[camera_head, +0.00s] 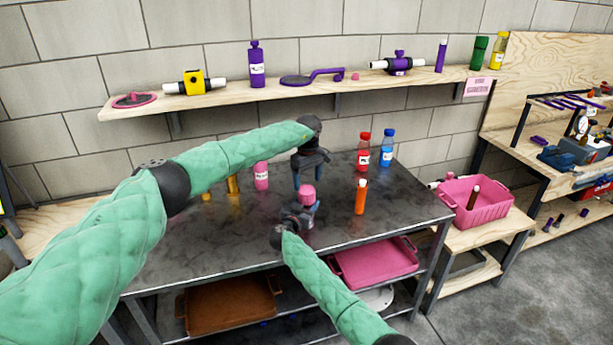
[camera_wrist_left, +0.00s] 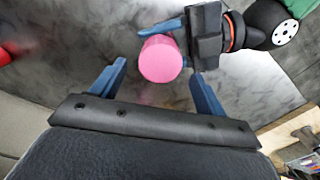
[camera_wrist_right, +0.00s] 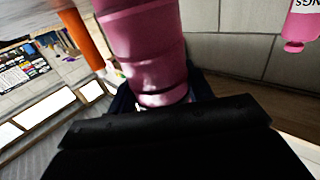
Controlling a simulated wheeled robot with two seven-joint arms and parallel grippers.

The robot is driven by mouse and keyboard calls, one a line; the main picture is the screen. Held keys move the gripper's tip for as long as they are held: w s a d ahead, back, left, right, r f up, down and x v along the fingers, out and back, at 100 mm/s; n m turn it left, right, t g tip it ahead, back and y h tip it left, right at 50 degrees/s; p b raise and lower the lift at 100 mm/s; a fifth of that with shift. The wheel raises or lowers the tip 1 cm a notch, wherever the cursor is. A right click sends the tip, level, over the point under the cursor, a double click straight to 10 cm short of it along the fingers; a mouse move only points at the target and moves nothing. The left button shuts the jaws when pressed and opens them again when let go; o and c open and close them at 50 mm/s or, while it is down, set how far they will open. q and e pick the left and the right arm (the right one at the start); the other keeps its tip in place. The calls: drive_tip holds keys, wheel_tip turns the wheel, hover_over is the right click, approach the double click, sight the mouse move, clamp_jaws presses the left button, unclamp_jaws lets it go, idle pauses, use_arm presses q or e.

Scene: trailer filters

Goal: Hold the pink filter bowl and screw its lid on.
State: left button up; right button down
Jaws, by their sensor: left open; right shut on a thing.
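A pink filter bowl (camera_wrist_right: 145,45) fills the upper middle of the right wrist view, with ridged pink sides. My right gripper (camera_head: 300,213) is shut on it and holds it upright above the dark table. The pink top (camera_head: 307,194) shows above the right gripper's fingers; I cannot tell whether this is a separate lid. It is a smooth pink disc in the left wrist view (camera_wrist_left: 160,60). My left gripper (camera_head: 310,174) is open and empty, fingers down, just above and beside the pink top, apart from it. The table hides nothing of the top.
On the dark table (camera_head: 215,235) stand a labelled pink bottle (camera_head: 261,175), a red bottle (camera_head: 364,152), a blue bottle (camera_head: 387,149) and an orange tube (camera_head: 361,197). A wall shelf (camera_head: 225,95) carries filter parts. A pink crate (camera_head: 485,210) stands at the right.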

use_arm(q)
drive_tip(key=n, duration=0.5)
drive_tip(key=shift+d+n, duration=0.1)
drive_tip(key=shift+n, duration=0.2)
drive_tip(key=n, duration=0.5)
drive_tip(key=shift+r, duration=0.15)
drive_tip(key=n, duration=0.6)
drive_tip(key=shift+r, duration=0.15)
drive_tip(key=n, duration=0.9)
drive_tip(key=shift+r, duration=0.15)
drive_tip(key=n, duration=0.4)
drive_tip(key=shift+w+n, duration=0.1)
drive_tip(key=shift+n, duration=0.2)
drive_tip(key=n, duration=0.5)
drive_tip(key=shift+r, duration=0.1)
drive_tip(key=n, duration=0.5)
drive_tip(key=shift+a+r+n, duration=0.1)
drive_tip(key=shift+a+n, duration=0.15)
drive_tip(key=shift+n, duration=0.15)
